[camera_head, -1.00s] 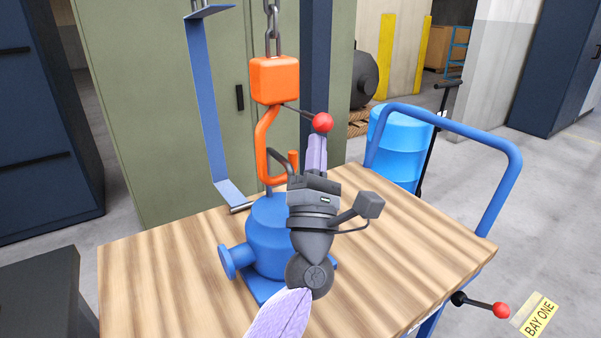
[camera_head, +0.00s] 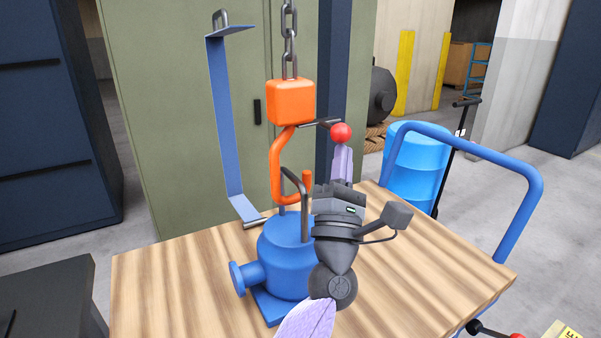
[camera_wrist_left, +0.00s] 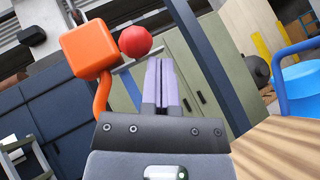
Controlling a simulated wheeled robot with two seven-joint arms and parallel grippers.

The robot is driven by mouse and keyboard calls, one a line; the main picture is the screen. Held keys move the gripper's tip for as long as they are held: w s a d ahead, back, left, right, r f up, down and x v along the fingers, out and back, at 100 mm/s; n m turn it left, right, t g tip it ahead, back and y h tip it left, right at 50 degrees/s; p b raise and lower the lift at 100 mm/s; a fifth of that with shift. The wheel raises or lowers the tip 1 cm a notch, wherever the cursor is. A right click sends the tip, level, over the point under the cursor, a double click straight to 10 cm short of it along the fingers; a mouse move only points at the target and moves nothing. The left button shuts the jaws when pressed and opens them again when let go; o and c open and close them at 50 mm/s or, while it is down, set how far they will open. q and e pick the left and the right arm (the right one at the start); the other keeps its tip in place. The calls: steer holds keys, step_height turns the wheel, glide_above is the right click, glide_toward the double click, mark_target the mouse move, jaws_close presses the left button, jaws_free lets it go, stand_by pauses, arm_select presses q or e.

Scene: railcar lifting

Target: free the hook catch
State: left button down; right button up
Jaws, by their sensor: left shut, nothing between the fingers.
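An orange hook (camera_head: 277,165) hangs below an orange block (camera_head: 291,101) on a chain (camera_head: 289,40). Its bottom curve lies at the grey bail (camera_head: 304,190) of a blue pump-like body (camera_head: 284,262) on the table. A dark lever with a red knob (camera_head: 341,132) sticks out right of the block, nearly level. My left gripper (camera_head: 343,150) is shut and empty, its lavender fingers pointing up just under the knob. I cannot tell whether they touch. In the left wrist view the knob (camera_wrist_left: 135,41) is just beyond the fingertips (camera_wrist_left: 160,62). My right gripper is out of view.
The wooden tabletop (camera_head: 170,285) is clear at left and right. A blue push handle (camera_head: 500,160) rises at its right edge, with a light blue drum (camera_head: 413,165) behind. A green cabinet (camera_head: 180,110) stands behind.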

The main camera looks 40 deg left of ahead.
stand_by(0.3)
arm_select(q)
steer(key=b+v, duration=0.1)
steer(key=v, duration=0.9)
